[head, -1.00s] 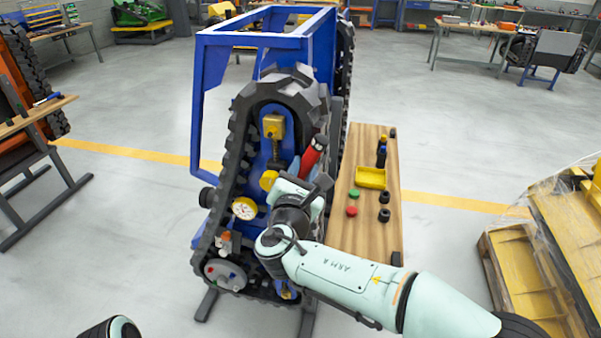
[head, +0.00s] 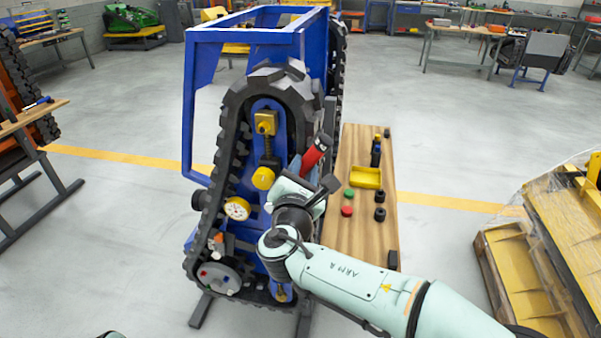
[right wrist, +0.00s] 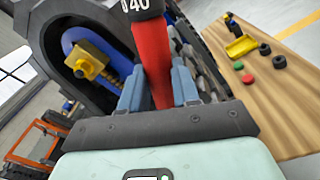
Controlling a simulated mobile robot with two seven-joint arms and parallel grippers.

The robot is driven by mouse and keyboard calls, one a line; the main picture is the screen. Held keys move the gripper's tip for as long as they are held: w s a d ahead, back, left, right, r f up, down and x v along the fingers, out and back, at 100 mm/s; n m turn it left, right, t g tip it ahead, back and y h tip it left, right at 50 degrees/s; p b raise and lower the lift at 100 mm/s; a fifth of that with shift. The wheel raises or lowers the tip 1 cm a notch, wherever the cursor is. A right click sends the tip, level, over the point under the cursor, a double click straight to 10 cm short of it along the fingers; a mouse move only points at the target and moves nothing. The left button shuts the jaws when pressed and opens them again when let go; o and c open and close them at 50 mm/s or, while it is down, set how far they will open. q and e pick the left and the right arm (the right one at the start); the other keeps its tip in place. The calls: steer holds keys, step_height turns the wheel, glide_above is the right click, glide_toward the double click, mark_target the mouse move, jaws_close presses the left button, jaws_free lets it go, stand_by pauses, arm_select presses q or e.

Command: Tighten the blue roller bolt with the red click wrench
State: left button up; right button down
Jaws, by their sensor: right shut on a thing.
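The red click wrench (head: 314,154) is in my right gripper (head: 300,172), beside the right side of the tracked carrier's upper track. In the right wrist view, both grey-blue fingers (right wrist: 157,90) are closed around its red handle (right wrist: 151,58). A black band with "40" is at the top edge there, and the rest of the wrench is out of that view. A grey roller disc (head: 218,279) with small coloured bolt heads is low on the carrier's left side. I cannot tell the blue bolt for certain at this size. My left gripper is not visible.
A wooden bench (head: 350,222) beside the carrier holds a yellow tray (head: 366,178), green and red caps, and black sockets. A wrapped pallet (head: 520,275) stands at right.

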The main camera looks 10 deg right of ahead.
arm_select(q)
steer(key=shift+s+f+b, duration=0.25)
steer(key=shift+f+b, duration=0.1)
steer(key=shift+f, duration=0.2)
arm_select(e)
steer(key=shift+s+d, duration=0.1)
steer(key=shift+d, duration=0.2)
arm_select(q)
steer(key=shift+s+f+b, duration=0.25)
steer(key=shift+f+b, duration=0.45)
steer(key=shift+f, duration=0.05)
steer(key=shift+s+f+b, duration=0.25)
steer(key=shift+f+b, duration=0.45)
arm_select(e)
steer(key=shift+s+d+f+m, duration=0.2)
steer(key=shift+d+f+m, duration=0.35)
steer(key=shift+m, duration=0.25)
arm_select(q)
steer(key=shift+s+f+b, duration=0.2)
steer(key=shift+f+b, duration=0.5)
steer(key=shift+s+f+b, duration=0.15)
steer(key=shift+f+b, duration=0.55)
arm_select(e)
steer(key=shift+s+d+f+m, duration=0.15)
steer(key=shift+d+f+m, duration=0.35)
steer(key=shift+m, duration=0.1)
